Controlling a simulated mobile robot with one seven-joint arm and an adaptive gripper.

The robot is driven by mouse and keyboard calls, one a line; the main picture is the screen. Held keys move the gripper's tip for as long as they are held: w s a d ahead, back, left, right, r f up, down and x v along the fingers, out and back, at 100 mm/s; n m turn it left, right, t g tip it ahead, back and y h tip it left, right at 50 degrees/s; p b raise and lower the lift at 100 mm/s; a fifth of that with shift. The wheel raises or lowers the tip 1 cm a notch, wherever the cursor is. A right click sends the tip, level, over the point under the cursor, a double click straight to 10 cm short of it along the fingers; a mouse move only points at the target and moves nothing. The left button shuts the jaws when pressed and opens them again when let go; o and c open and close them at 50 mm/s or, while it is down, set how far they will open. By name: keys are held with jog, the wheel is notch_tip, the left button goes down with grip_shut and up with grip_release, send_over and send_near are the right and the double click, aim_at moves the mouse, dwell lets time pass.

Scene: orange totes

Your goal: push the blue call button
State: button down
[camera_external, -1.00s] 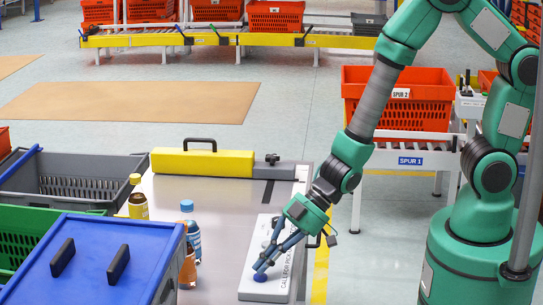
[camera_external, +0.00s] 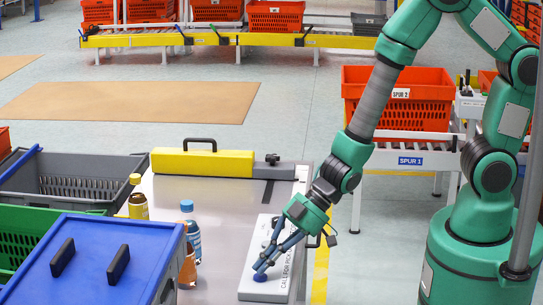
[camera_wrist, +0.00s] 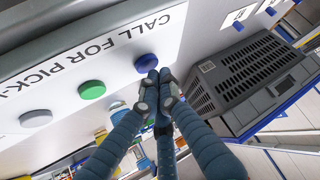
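The blue call button (camera_external: 260,277) sits at the near end of a light grey button panel (camera_external: 282,283) on the table. In the wrist view the blue button (camera_wrist: 146,62) is a round dome beside the words "CALL FOR PICK-". My gripper (camera_external: 263,266) points down at it, its blue fingers drawn together and empty. In the wrist view the fingertips (camera_wrist: 156,84) are at the button's lower edge. They look to be at or touching the button; I cannot tell if it is pressed in.
A green button (camera_wrist: 92,89) and a white button (camera_wrist: 36,118) share the panel. Bottles (camera_external: 193,235) stand left of it on the table. A yellow and grey bar with a handle (camera_external: 200,162) lies behind. A blue lid (camera_external: 100,255) is at the near left.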

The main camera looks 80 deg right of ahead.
aim_at(264, 276)
jog(key=shift+f, duration=0.1)
dwell(0.3)
jog(key=shift+f, duration=0.35)
jog(key=shift+r, duration=0.15)
dwell(0.3)
jog(key=shift+r+p, duration=0.3)
jog(key=shift+p, duration=0.05)
jog(key=shift+r, duration=0.1)
notch_tip(264, 276, up, 6)
jog(key=p, duration=0.6)
dwell(0.8)
